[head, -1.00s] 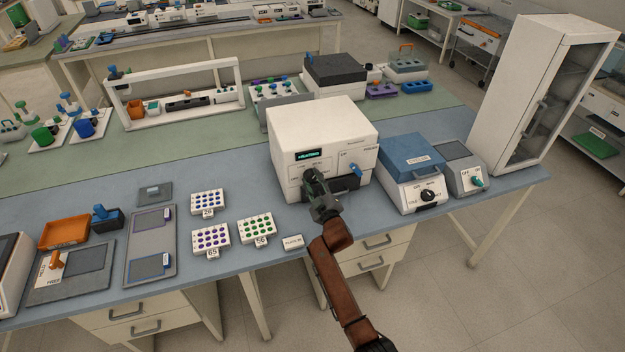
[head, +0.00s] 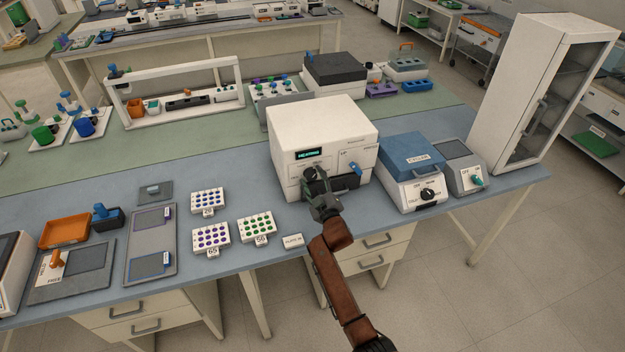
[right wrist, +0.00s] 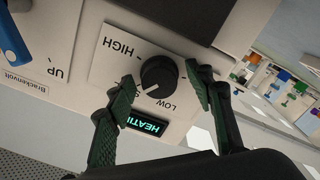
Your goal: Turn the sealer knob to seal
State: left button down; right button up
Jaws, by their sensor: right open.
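The sealer (head: 345,122) is a white box at the middle of the bench, with a lit display (head: 307,154) that reads HEATING. Its black round knob (right wrist: 158,74) shows in the right wrist view on a pale panel marked LOW and HIGH; a third label is mostly hidden by a finger. The knob's white mark points to the lower left of that view. My right gripper (head: 314,178) is at the sealer's front. In the right wrist view its green fingers (right wrist: 160,82) are open, one on either side of the knob; I cannot tell whether they touch it. My left gripper is out of view.
A blue lever (head: 355,169) sticks out on the sealer's front, right of my gripper. A blue-lidded cycler (head: 412,152) stands close on the right. Several well plates (head: 211,236) lie to the left. Bench surface left of the sealer is partly clear.

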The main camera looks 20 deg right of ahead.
jog(key=s, duration=1.2)
jog(key=shift+d, duration=0.15)
